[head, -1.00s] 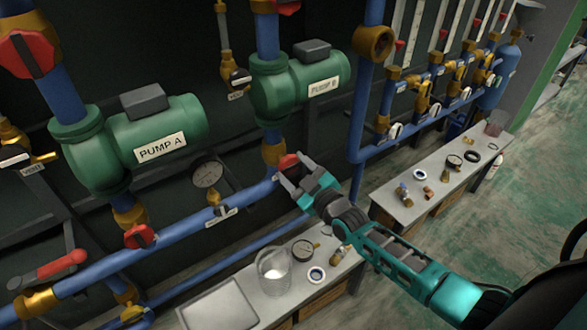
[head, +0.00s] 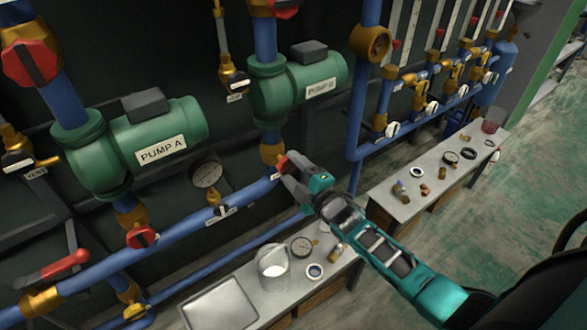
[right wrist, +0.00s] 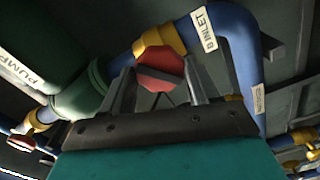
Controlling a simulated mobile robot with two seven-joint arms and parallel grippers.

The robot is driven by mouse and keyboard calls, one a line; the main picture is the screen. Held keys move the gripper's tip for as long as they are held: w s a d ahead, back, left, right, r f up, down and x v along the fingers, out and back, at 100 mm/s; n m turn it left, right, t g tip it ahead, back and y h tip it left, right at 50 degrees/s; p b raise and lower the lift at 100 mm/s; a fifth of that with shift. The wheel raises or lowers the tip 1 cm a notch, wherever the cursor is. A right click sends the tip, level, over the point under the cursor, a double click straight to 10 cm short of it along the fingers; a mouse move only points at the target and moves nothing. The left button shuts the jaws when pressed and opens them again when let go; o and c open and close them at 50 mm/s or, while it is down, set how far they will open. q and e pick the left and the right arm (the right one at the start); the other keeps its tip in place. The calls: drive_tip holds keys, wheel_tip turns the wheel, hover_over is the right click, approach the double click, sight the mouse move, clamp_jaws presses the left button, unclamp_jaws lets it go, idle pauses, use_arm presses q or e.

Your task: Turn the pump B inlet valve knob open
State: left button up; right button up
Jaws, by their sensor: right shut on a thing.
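The pump B inlet valve knob is a small red knob (head: 281,162) on the brass fitting below green pump B (head: 300,86) in the head view. In the right wrist view the red knob (right wrist: 160,72) sits between my fingers, beside the pipe labelled B INLET (right wrist: 204,28). My right gripper (head: 288,173) is at the knob, with its fingers on either side of it; it also shows in the right wrist view (right wrist: 160,88). It is shut on the knob. The fingers partly hide the knob in the head view. My left gripper is not in view.
Pump A (head: 135,145) and its red inlet knob (head: 142,236) are to the left. A gauge (head: 206,174) hangs between the pumps. A blue pipe (head: 180,232) runs under them. Below stand a bench with a metal tray (head: 222,304) and beaker (head: 272,268), and another bench (head: 395,205).

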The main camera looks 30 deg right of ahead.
drive_tip(key=shift+n, duration=0.5)
drive_tip(key=n, duration=0.3)
drive_tip(key=shift+f, duration=0.1)
drive_tip(key=shift+n+b, duration=0.35)
drive_tip(key=shift+n, duration=0.45)
drive_tip(key=n+b, duration=0.1)
drive_tip(key=n, duration=0.2)
drive_tip(key=shift+n, duration=0.3)
drive_tip(key=o, duration=1)
drive_tip(key=shift+o, duration=0.3)
